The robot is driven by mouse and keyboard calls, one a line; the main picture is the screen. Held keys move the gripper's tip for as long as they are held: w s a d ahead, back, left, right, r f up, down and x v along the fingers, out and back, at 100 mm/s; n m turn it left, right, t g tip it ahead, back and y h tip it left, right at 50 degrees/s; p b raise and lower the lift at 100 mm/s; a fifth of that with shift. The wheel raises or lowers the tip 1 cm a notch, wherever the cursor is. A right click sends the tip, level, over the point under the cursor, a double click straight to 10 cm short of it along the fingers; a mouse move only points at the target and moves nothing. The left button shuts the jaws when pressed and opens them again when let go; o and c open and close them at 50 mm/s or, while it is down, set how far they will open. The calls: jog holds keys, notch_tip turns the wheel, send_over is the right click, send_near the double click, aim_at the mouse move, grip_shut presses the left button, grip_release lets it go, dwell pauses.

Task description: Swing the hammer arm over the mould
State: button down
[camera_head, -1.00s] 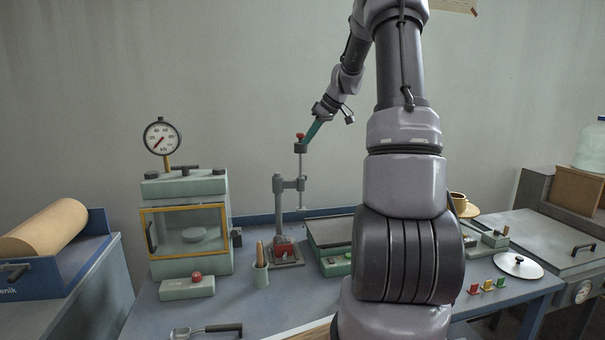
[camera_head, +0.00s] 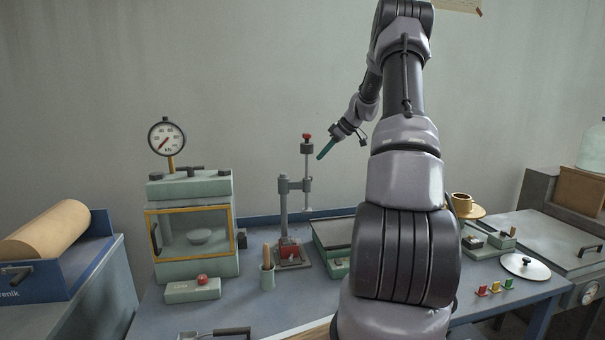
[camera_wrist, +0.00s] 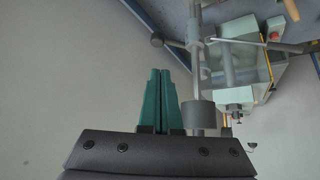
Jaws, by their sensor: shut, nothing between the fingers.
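The hammer stand has a grey upright post (camera_head: 284,210) on the bench. Its hammer arm (camera_head: 295,184) reaches right from the post and carries a vertical rod with a grey weight (camera_head: 307,146) and red knob on top. The rod hangs to the right of the red mould (camera_head: 289,251) in the head view; depth is hard to judge. My gripper (camera_head: 320,157) has teal fingers, shut and empty, just right of the weight and apart from it. In the wrist view the shut fingers (camera_wrist: 160,72) point up beside the grey weight (camera_wrist: 198,115). The mould is not clear there.
A glass-fronted cabinet (camera_head: 192,263) with a gauge (camera_head: 166,137) stands left of the stand. A green tray box (camera_head: 332,238) is close on the right.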

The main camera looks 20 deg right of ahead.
jog(key=shift+w+d+f, duration=0.15)
jog(key=shift+w+f, duration=0.1)
jog(key=shift+w, duration=0.1)
jog(key=x, duration=1)
dwell(0.4)
